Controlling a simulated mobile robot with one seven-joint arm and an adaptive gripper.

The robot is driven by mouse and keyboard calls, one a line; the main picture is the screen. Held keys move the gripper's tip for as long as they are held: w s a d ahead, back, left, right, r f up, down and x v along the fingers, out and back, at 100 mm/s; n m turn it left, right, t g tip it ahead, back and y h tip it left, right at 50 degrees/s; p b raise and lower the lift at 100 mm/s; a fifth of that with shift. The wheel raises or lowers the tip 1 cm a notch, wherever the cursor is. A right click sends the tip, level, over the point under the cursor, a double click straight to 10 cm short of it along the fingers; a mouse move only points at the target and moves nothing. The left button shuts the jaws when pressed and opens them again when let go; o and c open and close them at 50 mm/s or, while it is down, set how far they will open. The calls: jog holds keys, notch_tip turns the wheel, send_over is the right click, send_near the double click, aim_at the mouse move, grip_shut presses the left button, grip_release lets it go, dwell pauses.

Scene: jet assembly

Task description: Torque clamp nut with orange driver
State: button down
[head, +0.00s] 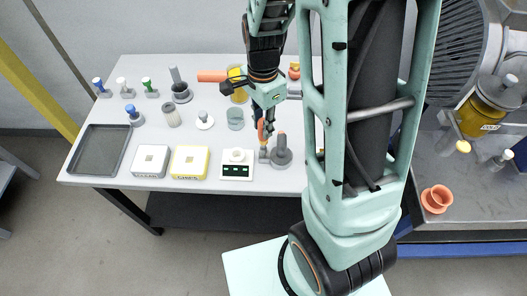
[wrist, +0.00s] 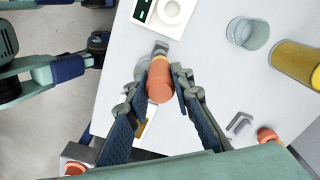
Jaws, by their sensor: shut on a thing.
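The orange driver (wrist: 160,82) lies between my fingertips in the wrist view, its rounded orange handle toward the camera and a grey end beyond it. My gripper (wrist: 158,92) is shut on the handle, one finger on each side. In the head view my gripper (head: 266,138) is low over the table's front right part, and the orange handle (head: 261,129) shows beside the fingers. Whether the driver touches the table or a holder cannot be told. I cannot pick out the clamp nut with certainty.
A grey post on a round base (head: 282,154) stands close right of my gripper. A white device with a dial (head: 237,164) is to the left. The grey table (head: 110,185) holds several other items. The engine (head: 455,55) and an orange flared cup (head: 436,198) are on the right bench.

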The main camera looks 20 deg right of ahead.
jog(key=n+b, duration=0.1)
jog(key=n, duration=0.5)
jog(key=shift+n, duration=0.4)
jog(key=n+b, duration=0.1)
jog(key=n, duration=0.6)
jog(key=shift+n, duration=0.4)
